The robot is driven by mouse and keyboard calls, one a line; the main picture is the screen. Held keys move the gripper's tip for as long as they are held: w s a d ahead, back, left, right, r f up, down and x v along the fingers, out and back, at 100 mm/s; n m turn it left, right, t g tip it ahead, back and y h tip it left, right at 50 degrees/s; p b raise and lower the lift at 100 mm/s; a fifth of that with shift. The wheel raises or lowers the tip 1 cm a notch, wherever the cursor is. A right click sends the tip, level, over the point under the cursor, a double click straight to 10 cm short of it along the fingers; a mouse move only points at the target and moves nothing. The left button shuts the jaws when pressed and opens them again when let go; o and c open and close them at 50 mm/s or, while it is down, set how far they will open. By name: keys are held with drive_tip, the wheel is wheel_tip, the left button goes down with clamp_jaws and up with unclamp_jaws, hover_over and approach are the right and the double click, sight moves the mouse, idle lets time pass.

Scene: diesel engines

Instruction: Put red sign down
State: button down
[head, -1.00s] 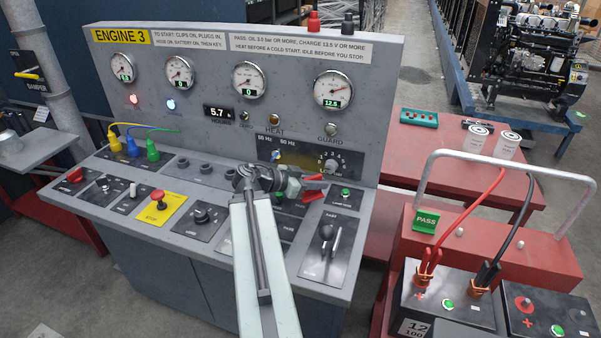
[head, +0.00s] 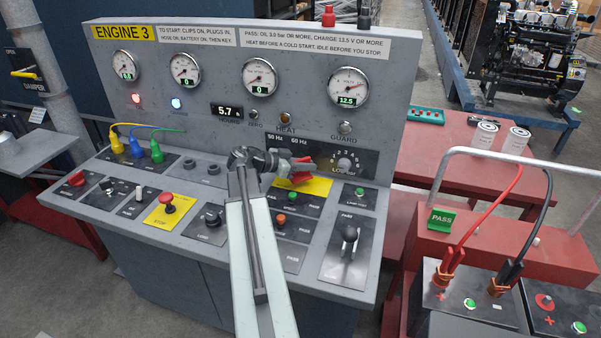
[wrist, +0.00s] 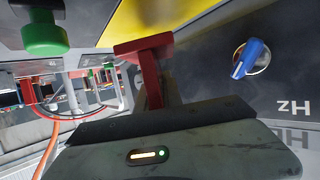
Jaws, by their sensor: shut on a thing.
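My gripper (head: 291,166) is over the right half of the grey console and is shut on a small red piece (head: 303,163), which I take for the red sign. In the wrist view this red piece (wrist: 146,58) stands out past the dark jaws (wrist: 155,105) as a narrow stem with a wider end, so no writing shows. Behind it are a yellow plate (wrist: 160,18) and the dark panel with a blue knob. In the head view the yellow plate (head: 318,187) lies just below the gripper. I cannot tell whether the red piece touches it.
Buttons and a lever (head: 349,235) stand on the console desk (head: 190,245) around the gripper. The upright gauge panel (head: 205,120) is close behind. A green PASS sign (head: 442,218) stands on the red cart at right, near batteries with red and black cables.

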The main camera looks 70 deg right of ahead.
sight(307, 174)
drive_tip(key=f+b, duration=0.1)
drive_tip(key=f, duration=0.1)
drive_tip(key=s+f+b, duration=0.1)
drive_tip(key=shift+d+f, duration=0.1)
drive_tip(key=shift+f, duration=0.3)
drive_tip(key=shift+w+r, duration=0.2)
drive_tip(key=shift+w, duration=0.2)
drive_tip(key=shift+f, duration=0.15)
drive_tip(key=c, duration=1.5)
unclamp_jaws()
drive_tip(key=shift+r, duration=0.35)
drive_tip(key=p+v, duration=0.4)
drive_tip(key=v, duration=0.7)
drive_tip(key=shift+s, duration=0.1)
drive_tip(key=shift+w+a+r+p, duration=0.15)
drive_tip(key=shift+w+a+p, duration=0.2)
drive_tip(key=shift+a, duration=0.1)
